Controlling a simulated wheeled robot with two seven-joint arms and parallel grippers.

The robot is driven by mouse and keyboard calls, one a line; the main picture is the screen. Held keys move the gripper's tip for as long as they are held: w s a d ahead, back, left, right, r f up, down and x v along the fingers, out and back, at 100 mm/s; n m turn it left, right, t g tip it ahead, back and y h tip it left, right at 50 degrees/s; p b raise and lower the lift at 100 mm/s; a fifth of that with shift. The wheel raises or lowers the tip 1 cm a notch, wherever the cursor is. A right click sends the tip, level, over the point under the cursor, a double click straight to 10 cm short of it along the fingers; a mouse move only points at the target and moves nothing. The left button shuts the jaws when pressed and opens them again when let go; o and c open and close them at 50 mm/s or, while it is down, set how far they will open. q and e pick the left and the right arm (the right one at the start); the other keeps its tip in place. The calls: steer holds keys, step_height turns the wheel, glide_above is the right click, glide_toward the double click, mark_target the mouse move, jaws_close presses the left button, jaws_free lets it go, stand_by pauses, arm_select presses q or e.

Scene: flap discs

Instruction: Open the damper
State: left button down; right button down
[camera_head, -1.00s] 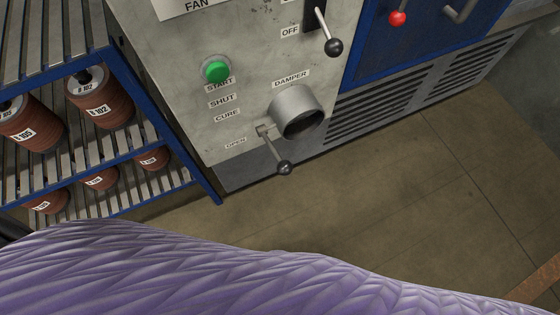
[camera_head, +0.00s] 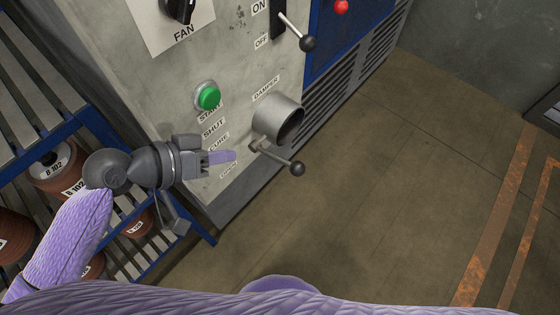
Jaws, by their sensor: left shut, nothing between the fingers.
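The damper is a short grey round pipe (camera_head: 278,120) sticking out of the grey machine panel, under a DAMPER label (camera_head: 266,88). Its lever (camera_head: 275,156) sits just below the pipe and slants down to the right, ending in a black ball knob (camera_head: 297,169). SHUT, CURE and OPEN labels run down the panel to the left; I cannot tell which one the lever marks. My left gripper (camera_head: 228,156) is shut and empty, its purple fingertips left of the lever and apart from the knob. It partly covers the panel near the CURE and OPEN labels. My right gripper is out of view.
A green START button (camera_head: 208,97) sits above the labels. An ON/OFF lever (camera_head: 292,30) with a black knob is higher up. A blue rack (camera_head: 90,125) with brown disc stacks stands at the left, behind my left arm. The floor (camera_head: 360,200) at the right is clear.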

mark_target(284, 162)
arm_select(q)
steer(key=shift+s+d+r+m+h, duration=0.15)
steer(key=shift+s+d+r+m, duration=0.1)
steer(key=shift+r, duration=0.2)
steer(key=shift+s+d+r+m+h, duration=0.1)
steer(key=shift+d+r+m+h, duration=0.1)
steer(key=shift+r, duration=0.2)
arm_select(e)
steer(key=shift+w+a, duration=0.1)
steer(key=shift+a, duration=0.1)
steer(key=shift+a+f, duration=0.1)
